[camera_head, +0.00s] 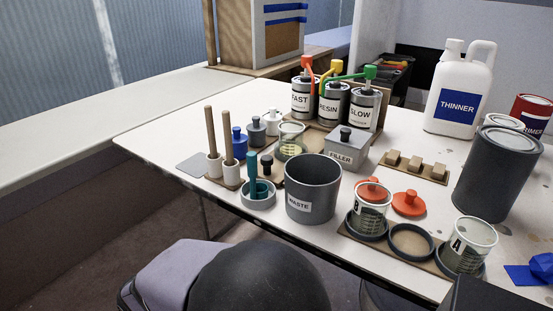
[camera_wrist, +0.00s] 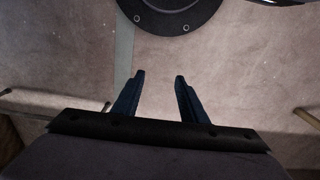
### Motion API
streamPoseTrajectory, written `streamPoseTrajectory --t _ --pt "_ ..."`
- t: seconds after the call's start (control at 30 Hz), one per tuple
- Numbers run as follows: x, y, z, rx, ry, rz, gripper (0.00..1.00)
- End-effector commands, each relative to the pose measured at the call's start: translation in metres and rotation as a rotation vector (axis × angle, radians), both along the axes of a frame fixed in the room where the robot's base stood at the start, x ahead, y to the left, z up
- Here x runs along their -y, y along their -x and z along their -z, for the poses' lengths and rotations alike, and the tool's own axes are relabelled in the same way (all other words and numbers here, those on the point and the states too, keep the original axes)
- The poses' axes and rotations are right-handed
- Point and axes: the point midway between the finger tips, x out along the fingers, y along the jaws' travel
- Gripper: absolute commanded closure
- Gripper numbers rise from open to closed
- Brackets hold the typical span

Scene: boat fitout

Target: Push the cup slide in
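A tan board (camera_head: 384,246) with three dark rings sits at the table's front edge; it looks like the cup slide, though I cannot tell how far out it is. The middle ring (camera_head: 411,242) is empty. My gripper (camera_wrist: 160,75) is open and empty in the wrist view, over the floor and away from the board. Its fingers do not show in the head view.
A grey waste bin (camera_head: 313,190) stands left of the board, and a loose red lid (camera_head: 409,203) lies behind it. A large dark can (camera_head: 497,172) stands at the right. A blue cloth (camera_head: 540,268) lies near the right edge. Several pots and tools crowd the left.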

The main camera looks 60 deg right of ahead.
Motion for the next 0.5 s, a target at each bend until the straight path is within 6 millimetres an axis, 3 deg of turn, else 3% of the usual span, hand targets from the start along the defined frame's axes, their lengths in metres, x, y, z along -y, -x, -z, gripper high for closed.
streamPoseTrajectory --t 0.17,0.37,0.5 --pt "0.0 0.0 -0.029 0.0 0.001 -0.001 0.61" --pt "0.0 0.0 -0.085 0.001 0.002 -0.002 0.61" --pt "0.023 -0.04 -0.135 0.081 0.0 0.11 0.61"
